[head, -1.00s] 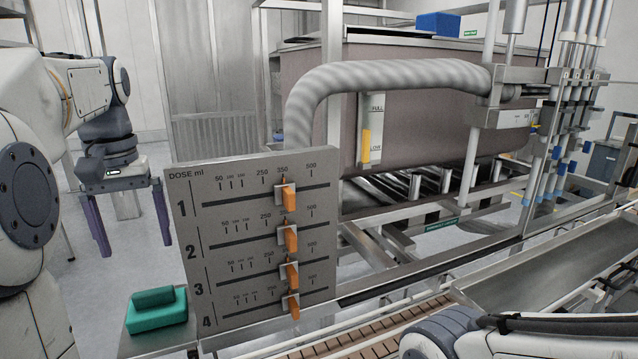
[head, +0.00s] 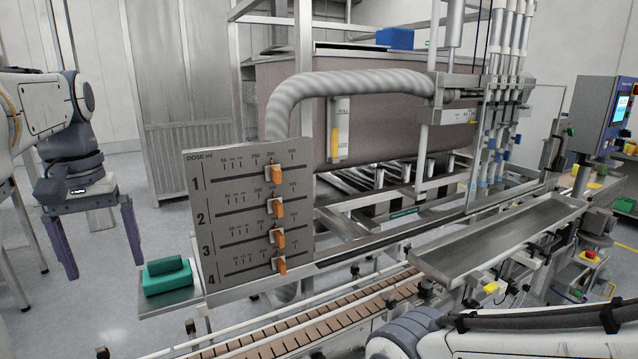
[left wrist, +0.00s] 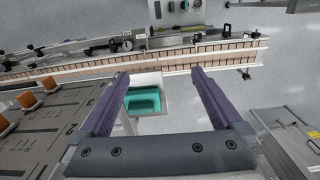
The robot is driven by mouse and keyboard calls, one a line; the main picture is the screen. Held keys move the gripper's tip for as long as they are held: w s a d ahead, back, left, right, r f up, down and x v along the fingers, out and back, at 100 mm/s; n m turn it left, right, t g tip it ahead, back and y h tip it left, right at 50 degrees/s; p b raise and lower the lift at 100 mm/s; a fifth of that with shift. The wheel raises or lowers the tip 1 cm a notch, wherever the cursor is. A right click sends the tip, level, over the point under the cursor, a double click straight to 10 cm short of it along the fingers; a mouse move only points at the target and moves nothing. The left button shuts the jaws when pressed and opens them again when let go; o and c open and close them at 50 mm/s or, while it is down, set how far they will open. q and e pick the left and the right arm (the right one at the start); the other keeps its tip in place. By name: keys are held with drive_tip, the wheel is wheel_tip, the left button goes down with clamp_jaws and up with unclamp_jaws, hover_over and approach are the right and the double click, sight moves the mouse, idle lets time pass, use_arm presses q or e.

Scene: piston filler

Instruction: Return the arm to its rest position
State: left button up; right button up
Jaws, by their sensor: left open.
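My left gripper (head: 100,240) is at the left of the head view, pointing down with its two purple fingers apart and nothing between them. It hangs to the left of the dose panel (head: 222,240), clear of it. In the left wrist view the open fingers (left wrist: 160,85) frame the green block on its small shelf, which lies beyond them. My right arm crosses the bottom right of the head view, but its gripper is not visible.
The dose panel carries several orange sliders (head: 276,204). A green block (head: 167,274) sits on a shelf (head: 160,302) beside the panel. A slatted conveyor (head: 330,322) and a metal tray (head: 500,245) lie in front of the filler. Open floor lies at left.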

use_arm(q)
drive_tip(key=d+f+m, duration=0.3)
drive_tip(key=d+f, duration=0.2)
drive_tip(key=d, duration=0.4)
drive_tip(key=d+f+m, duration=0.3)
drive_tip(key=d+f, duration=0.1)
drive_tip(key=d, duration=0.5)
drive_tip(key=s+d+f+m, duration=0.3)
drive_tip(key=s+d+f, duration=0.2)
drive_tip(key=s, duration=0.3)
drive_tip(key=s+d+f+m+h, duration=0.1)
drive_tip(key=s+d+f+m, duration=0.3)
drive_tip(key=s+d+f, duration=0.2)
drive_tip(key=shift+s+d+f+b, duration=0.25)
drive_tip(key=shift+s+b, duration=0.2)
drive_tip(key=shift+s, duration=0.5)
